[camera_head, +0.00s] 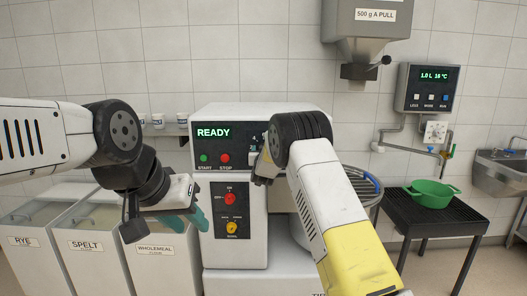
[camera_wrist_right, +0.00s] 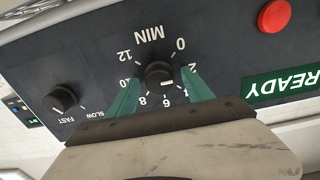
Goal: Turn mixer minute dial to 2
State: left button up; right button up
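The mixer (camera_head: 237,256) stands in the middle of the head view, its display reading READY. Its minute dial (camera_wrist_right: 159,74), a black knob marked MIN with numbers from 0 to 12, shows upside down in the right wrist view. The white mark on the knob points to the 4–6 side; the exact number is hard to read. My right gripper (camera_wrist_right: 160,88) is open, its green fingers on either side of the dial with gaps to the knob. In the head view my right arm hides the dial. My left gripper (camera_head: 188,213) hangs in front of the flour bins; its finger gap is unclear.
The speed knob (camera_wrist_right: 62,98), marked SLOW and FAST, sits beside the minute dial, and a red button (camera_wrist_right: 274,16) is on the other side. Flour bins (camera_head: 88,245) stand at left. A green pot (camera_head: 432,193) stands on a dark table at right.

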jog(key=s, duration=0.7)
jog(key=shift+s, duration=0.4)
jog(key=s+d+r+g+y, duration=0.1)
jog(key=s+d+r+g, duration=0.3)
jog(key=s, duration=0.5)
jog(key=s+d+r+g+y, duration=0.2)
jog(key=s+d+r, duration=0.3)
jog(key=s, duration=0.4)
jog(key=s+d+f+g, duration=0.1)
jog(key=s+d+g, duration=0.1)
jog(key=s, duration=1.4)
jog(key=s+d+f+g, duration=0.2)
jog(key=s+d+g, duration=0.1)
jog(key=s, duration=1.4)
jog(key=shift+d+f+n+g+h, duration=0.2)
jog(key=shift+n+g+h, duration=0.1)
jog(key=shift+g+h, duration=0.1)
